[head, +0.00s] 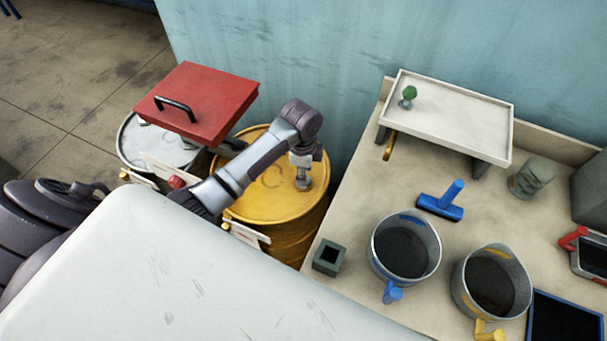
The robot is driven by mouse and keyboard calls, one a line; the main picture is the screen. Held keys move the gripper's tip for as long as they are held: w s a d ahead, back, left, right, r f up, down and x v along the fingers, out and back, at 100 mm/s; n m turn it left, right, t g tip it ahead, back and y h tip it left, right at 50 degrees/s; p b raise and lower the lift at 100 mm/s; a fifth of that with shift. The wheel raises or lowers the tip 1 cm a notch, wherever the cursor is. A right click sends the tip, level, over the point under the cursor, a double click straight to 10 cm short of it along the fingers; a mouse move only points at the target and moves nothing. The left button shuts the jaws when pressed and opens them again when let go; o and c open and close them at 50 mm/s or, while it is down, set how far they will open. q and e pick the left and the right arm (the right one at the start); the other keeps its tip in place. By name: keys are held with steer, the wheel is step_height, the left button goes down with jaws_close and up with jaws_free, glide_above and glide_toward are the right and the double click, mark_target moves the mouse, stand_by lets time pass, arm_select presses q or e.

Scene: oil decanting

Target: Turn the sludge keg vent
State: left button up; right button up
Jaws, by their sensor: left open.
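A yellow drum (250,187) stands in the gap between the pale surface in front and the workbench. A grey-white drum (151,149) stands to its left, partly covered by a red box-like lid (199,101) with a black handle. I cannot tell from labels which drum is the sludge keg. My left gripper (303,182) points down over the right part of the yellow drum's top, open. The arm hides part of that top, and a vent under the gripper cannot be made out clearly. Whether the fingers touch anything is unclear. My right gripper is not in view.
The workbench at right holds a blue-handled pot (402,249), a yellow-handled pot (491,283), a blue T-shaped tool (441,204), a small dark green box (329,257) and a raised white tray (450,117). A blue-green wall (300,50) stands behind the drums.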

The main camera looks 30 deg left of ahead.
arm_select(q)
steer(key=w+a+r+m, duration=0.2)
steer(key=w+r, duration=0.2)
steer(key=r, duration=0.1)
steer(key=shift+g, duration=0.3)
step_height(320, 180, down, 14)
steer(key=shift+s+r, duration=0.15)
steer(key=shift+r, duration=0.05)
jaws_close()
